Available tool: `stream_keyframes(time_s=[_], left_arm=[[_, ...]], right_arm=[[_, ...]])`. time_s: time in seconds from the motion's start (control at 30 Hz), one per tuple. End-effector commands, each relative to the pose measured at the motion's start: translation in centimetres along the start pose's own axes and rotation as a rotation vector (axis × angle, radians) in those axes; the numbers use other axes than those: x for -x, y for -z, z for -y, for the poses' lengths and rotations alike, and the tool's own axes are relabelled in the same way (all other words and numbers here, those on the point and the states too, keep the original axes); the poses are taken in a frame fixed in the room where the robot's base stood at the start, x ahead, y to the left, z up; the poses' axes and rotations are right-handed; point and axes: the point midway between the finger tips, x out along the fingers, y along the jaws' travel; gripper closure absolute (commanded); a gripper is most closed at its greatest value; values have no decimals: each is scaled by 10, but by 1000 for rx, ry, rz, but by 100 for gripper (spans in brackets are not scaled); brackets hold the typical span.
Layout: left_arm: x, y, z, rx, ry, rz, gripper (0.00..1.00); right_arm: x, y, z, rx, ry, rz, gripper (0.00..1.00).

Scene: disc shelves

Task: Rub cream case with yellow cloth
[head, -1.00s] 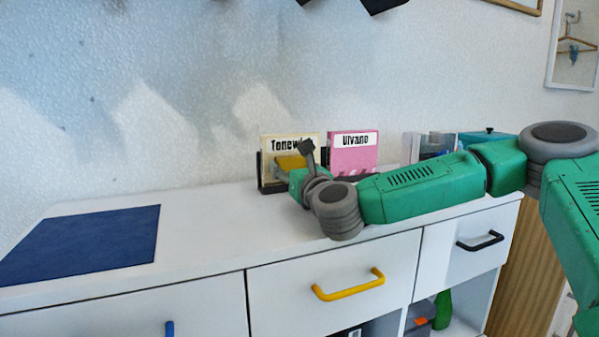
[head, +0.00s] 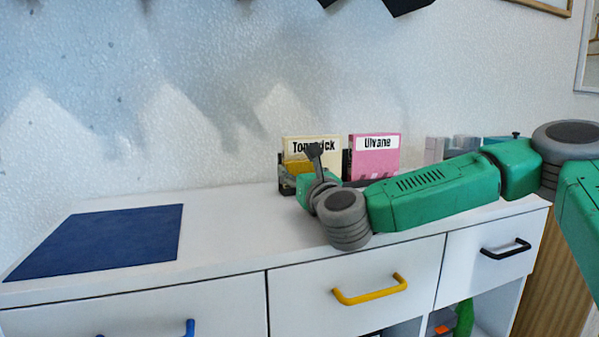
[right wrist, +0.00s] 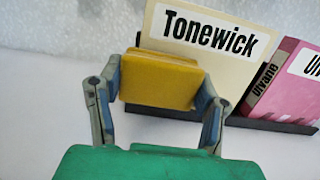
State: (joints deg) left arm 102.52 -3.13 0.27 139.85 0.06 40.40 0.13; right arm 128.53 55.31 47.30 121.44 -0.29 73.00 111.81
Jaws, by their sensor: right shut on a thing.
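The cream case (head: 326,158), labelled Tonewick, stands upright in a dark rack on the white cabinet top. It also shows in the right wrist view (right wrist: 228,72). My right gripper (head: 298,172) is in front of its lower left part. In the right wrist view, my right gripper (right wrist: 160,90) is shut on the yellow cloth (right wrist: 160,82), a thick folded pad. The cloth covers the case's lower left; I cannot tell whether they touch. The cloth shows partly behind the gripper in the head view. My left gripper is not in view.
A pink case (head: 374,160), labelled Ulvane, stands just right of the cream one. A blue mat (head: 100,240) lies at the left. The cabinet top (head: 225,230) between mat and rack is clear. Drawers with yellow (head: 370,292) and black (head: 505,250) handles are below.

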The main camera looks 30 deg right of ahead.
Motion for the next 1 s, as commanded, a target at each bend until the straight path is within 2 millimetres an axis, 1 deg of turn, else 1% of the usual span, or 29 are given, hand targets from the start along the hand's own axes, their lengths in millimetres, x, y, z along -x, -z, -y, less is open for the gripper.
stream_keyframes(time_s=[0.03, 0.4, 0.53, 0.87, 1.0], left_arm=[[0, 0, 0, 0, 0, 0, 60], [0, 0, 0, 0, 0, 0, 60], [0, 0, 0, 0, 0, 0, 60], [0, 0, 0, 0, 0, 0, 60], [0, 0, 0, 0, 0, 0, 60]], right_arm=[[7, 4, 0, 2, -4, -9, 64], [42, -2, 1, 0, -2, -5, 64], [47, -3, 1, 1, -2, -4, 64], [48, -4, 0, 1, -1, -3, 64], [56, -6, 1, 0, 0, -2, 64]])
